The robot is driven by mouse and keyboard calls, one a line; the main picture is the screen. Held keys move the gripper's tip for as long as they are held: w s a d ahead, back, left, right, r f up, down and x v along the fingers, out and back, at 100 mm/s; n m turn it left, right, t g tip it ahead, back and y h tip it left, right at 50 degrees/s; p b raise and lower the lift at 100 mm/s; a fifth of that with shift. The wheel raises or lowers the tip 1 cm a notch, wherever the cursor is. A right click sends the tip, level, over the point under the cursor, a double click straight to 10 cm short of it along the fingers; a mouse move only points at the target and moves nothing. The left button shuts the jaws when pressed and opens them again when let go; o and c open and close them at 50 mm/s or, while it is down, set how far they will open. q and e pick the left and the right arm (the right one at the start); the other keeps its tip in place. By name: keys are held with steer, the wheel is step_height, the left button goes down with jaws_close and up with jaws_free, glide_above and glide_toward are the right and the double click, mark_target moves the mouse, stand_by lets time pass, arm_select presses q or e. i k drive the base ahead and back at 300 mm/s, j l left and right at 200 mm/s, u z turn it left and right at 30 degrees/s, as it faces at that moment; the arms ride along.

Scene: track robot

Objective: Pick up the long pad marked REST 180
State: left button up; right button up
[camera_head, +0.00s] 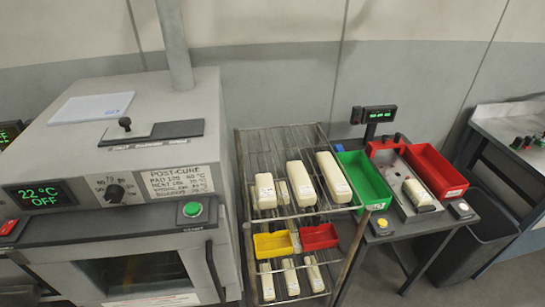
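Several pale cream pads lie on a wire rack (285,142). On its upper shelf are a left pad (265,191), a longer middle pad (301,185) and a long right pad (333,177). Three slim pads (290,277) lie on the lower shelf. Another short pad (419,196) sits on a metal fixture on the table at right. The pads carry small end labels too small to read, so I cannot tell which is REST 180. Neither of my grippers is in view.
A grey oven (65,140) reading 22 °C OFF stands left of the rack, with a POST-CURE sign (177,181). A yellow tray (272,245) and red tray (319,237) sit mid-rack. A green bin (364,178) and red bin (435,172) flank the fixture (395,181).

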mark_target(305, 195)
steer(key=k+j+z, duration=0.1)
steer(key=i+l, duration=0.1)
steer(key=i, duration=0.25)
steer(key=i+l, duration=0.15)
steer(key=i, duration=0.2)
steer(key=i+j+z, duration=0.2)
steer(key=j, duration=0.15)
steer(key=k+j+z, duration=0.3)
steer(key=i+l+u, duration=0.15)
steer(key=l+u, duration=0.15)
steer(key=i+l+u, duration=0.1)
steer(key=l+u, duration=0.5)
steer(key=l, duration=0.15)
steer(key=i+l+u, duration=0.2)
steer(key=l+u, duration=0.2)
steer(key=l, duration=0.15)
steer(key=i+l+u, duration=0.15)
steer(key=l+u, duration=0.3)
steer(key=l, duration=0.15)
steer(key=l+u, duration=0.4)
steer(key=l, duration=0.25)
